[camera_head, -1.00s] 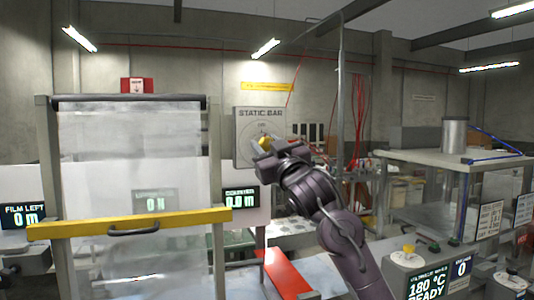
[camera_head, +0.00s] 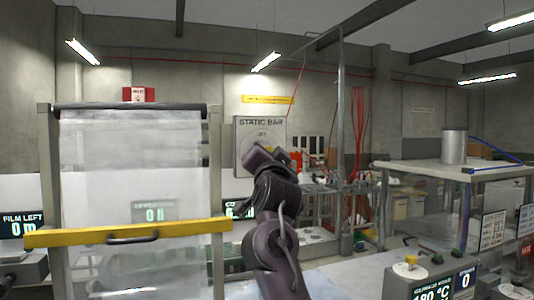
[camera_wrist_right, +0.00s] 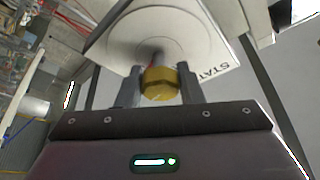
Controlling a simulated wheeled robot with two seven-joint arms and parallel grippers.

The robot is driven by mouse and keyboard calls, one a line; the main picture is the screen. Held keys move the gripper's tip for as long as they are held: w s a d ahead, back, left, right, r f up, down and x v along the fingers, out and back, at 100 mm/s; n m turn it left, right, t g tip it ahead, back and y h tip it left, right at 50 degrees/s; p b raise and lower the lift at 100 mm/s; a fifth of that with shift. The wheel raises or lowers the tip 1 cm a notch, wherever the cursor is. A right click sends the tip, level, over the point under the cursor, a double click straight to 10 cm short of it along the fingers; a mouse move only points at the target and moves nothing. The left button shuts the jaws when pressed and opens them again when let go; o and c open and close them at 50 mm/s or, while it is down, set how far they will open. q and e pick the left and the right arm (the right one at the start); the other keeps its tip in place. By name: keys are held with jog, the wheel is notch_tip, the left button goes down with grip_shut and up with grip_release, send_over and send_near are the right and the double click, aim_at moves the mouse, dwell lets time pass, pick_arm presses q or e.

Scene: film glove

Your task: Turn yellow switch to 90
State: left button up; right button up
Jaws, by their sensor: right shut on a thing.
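The yellow switch (camera_wrist_right: 160,84) is a faceted knob on the round dial of the grey STATIC BAR panel (camera_head: 245,135). It shows in the right wrist view between the two dark fingers of my right gripper (camera_wrist_right: 160,92), which is shut on it. The panel (camera_wrist_right: 207,50) looks tilted in that view, with its lettering at the right edge. In the head view my right gripper (camera_head: 266,156) is in front of the lower dial and hides the switch. The switch's exact angle is hard to read. My left gripper is not in view.
A film frame with a yellow bar (camera_head: 100,233) stands at the left. A control box with another yellow knob (camera_head: 410,260) is at the lower right. A glass-sided table (camera_head: 400,163) with a metal cylinder (camera_head: 454,147) stands behind it. A grey post (camera_head: 340,120) rises right of the panel.

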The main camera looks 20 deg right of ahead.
jog(key=shift+m+g+h+p, duration=0.45)
jog(key=shift+m+g+h, duration=0.2)
jog(key=shift+m, duration=1.35)
jog(key=o, duration=1)
jog(key=shift+c, duration=0.2)
jog(key=shift+s+f, duration=0.2)
jog(key=shift+s, duration=0.1)
jog(key=b+v, duration=0.3)
jog(key=v, duration=0.4)
jog(key=shift+b, duration=0.3)
